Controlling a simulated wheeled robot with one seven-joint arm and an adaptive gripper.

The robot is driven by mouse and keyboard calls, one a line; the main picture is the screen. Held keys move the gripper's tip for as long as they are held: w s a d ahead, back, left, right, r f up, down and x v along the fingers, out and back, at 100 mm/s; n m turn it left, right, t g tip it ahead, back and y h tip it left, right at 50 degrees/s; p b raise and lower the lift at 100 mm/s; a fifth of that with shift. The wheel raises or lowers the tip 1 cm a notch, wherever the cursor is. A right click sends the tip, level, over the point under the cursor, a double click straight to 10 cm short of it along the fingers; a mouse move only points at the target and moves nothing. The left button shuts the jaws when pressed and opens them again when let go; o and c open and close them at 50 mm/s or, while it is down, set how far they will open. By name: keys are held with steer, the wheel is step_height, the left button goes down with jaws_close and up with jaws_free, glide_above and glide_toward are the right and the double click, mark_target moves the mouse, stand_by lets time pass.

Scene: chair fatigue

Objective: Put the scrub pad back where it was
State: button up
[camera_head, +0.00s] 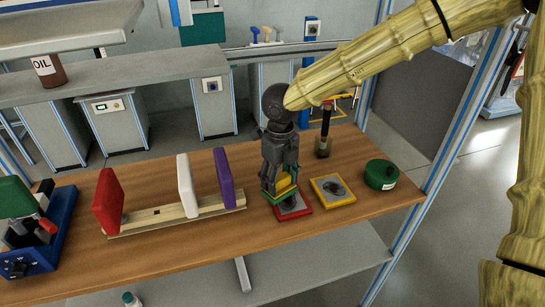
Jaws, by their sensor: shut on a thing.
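The scrub pad (283,184), yellow with green layers, is between the fingertips of my gripper (279,174). My dark grey gripper points down and is shut on the pad. The pad is right above a red-bordered square mat (292,207) with a grey centre, near the front edge of the wooden table (190,239). I cannot tell whether the pad touches the mat. The fingers hide part of the pad, and the pad hides the mat's back part.
A yellow-bordered mat (333,191) lies to the right, beside a round green container (381,174). A dark upright tool (324,133) stands behind. To the left, red (107,202), white (187,185) and purple (224,178) panels stand along a wooden rail. A blue device (39,250) is far left.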

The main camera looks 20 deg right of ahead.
steer(key=shift+w+d+r+p, duration=0.2)
steer(key=shift+w+d+p, duration=0.1)
steer(key=shift+w, duration=0.35)
steer(key=w+d+p, duration=0.1)
steer(key=w, duration=0.3)
steer(key=w+d+f+p, duration=0.1)
steer(key=w, duration=0.4)
steer(key=w+d+p, duration=0.1)
steer(key=w+p, duration=0.1)
steer(key=w, duration=0.2)
steer(key=shift+w+d+f, duration=0.3)
steer(key=shift+w, duration=0.05)
step_height(320, 180, down, 3)
steer(key=shift+w+f+p, duration=0.1)
steer(key=shift+p, duration=0.55)
steer(key=shift+f, duration=0.1)
steer(key=shift+f, duration=0.1)
steer(key=o, duration=1)
steer(key=shift+f, duration=0.1)
steer(key=shift+o, duration=0.2)
step_height(320, 180, up, 12)
steer(key=b, duration=0.2)
steer(key=shift+r+b, duration=0.2)
steer(key=shift+b, duration=0.15)
